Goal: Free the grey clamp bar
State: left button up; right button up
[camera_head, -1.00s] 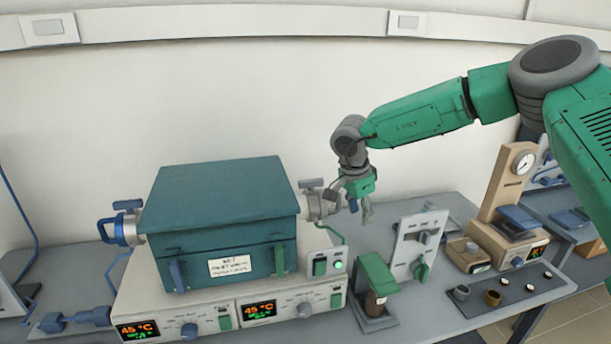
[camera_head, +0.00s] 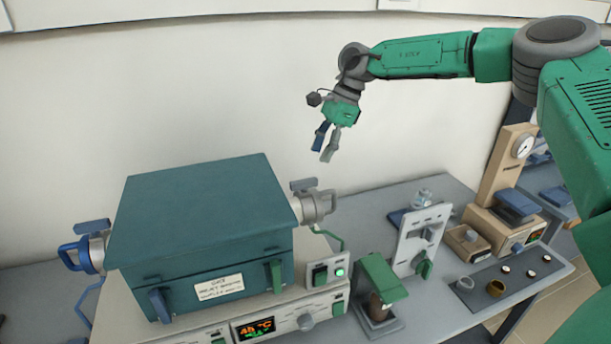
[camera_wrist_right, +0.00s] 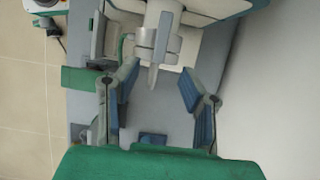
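The grey clamp (camera_head: 318,208) sits on the right side of the teal furnace box (camera_head: 205,215), with its grey bar (camera_head: 303,184) at the top. In the right wrist view the grey clamp bar (camera_wrist_right: 160,52) shows beyond the fingers, near the top middle, apart from both. My right gripper (camera_head: 324,150) is open and empty, in the air above the clamp; its spread fingers with blue pads also show in the right wrist view (camera_wrist_right: 158,98). A blue clamp (camera_head: 82,252) is on the box's left side. My left gripper is not in view.
Below the box is a control base with a display (camera_head: 254,328). A switch box with a green light (camera_head: 329,269), a green-topped stand (camera_head: 378,285) and an upright grey panel (camera_head: 418,242) stand to the right. The air around my right gripper is clear.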

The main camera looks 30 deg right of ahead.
aim_at(305, 179)
jog(key=x, duration=0.4)
jog(key=p+x, duration=0.1)
jog(key=x, duration=0.1)
jog(key=shift+w+d+f, duration=0.1)
jog(key=shift+w+d, duration=0.25)
jog(key=shift+d, duration=0.05)
jog(key=a, duration=0.1)
jog(key=a+f, duration=0.1)
jog(key=a, duration=0.1)
jog(key=shift+s+a+f, duration=0.15)
jog(key=shift+f, duration=0.05)
jog(key=shift+a+f, duration=0.15)
jog(key=shift+a, duration=0.15)
jog(key=shift+d+f, duration=0.15)
jog(key=shift+d, duration=0.45)
jog(key=shift+d+f, duration=0.1)
jog(key=shift+d, duration=0.3)
jog(key=c, duration=0.7)
jog(key=shift+d, duration=0.35)
grip_shut()
jog(key=shift+a+r, duration=0.2)
jog(key=shift+a, duration=0.4)
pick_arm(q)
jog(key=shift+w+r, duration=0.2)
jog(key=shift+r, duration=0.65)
